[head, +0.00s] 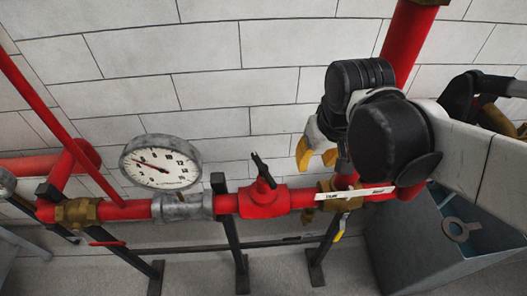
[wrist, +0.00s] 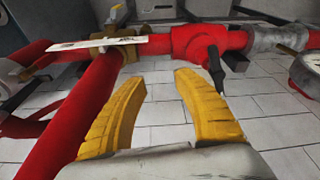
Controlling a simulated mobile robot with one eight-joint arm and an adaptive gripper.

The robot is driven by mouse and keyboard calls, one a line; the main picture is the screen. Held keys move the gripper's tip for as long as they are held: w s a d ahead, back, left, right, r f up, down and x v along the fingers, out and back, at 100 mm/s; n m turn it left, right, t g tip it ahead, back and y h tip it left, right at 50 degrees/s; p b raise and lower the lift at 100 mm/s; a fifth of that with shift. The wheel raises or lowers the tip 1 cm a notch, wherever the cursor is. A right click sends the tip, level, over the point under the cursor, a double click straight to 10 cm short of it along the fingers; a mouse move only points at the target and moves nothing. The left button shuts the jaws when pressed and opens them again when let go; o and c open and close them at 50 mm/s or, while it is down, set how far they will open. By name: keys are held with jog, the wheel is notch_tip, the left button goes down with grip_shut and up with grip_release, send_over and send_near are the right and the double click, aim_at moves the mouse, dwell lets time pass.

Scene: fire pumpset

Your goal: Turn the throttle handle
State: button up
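A black handle (head: 263,170), which looks like the throttle handle, stands up at a tilt from the red valve body (head: 264,201) on the horizontal pipe. In the wrist view the handle (wrist: 216,72) hangs off the red valve body (wrist: 202,42), just beyond the tip of the right-hand finger. My gripper (head: 316,153) is up and to the right of the handle in the head view, apart from it. In the wrist view my gripper (wrist: 160,82) has its two yellow fingers spread, with only floor tiles or wall showing between them.
A round gauge (head: 160,162) stands left of the valve. A brass fitting (head: 340,197) with a white label (head: 355,193) is on the right. A red vertical pipe (head: 409,42) rises behind my arm. A grey-blue box (head: 420,250) stands at lower right.

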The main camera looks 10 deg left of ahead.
aim_at(266, 171)
jog(key=a+r+n+g+h+p, duration=0.1)
jog(key=a+r+n+g+p, duration=0.3)
jog(key=a+p, duration=0.55)
jog(key=shift+m+t, duration=0.5)
jog(key=shift+t, duration=0.2)
jog(key=f+b, duration=0.1)
jog(key=f, duration=0.2)
jog(key=a+f+b, duration=0.1)
jog(key=f, duration=0.6)
jog(key=shift+s+a+b, duration=0.1)
jog(key=shift+a+b, duration=0.15)
jog(key=shift+b, duration=0.15)
grip_shut()
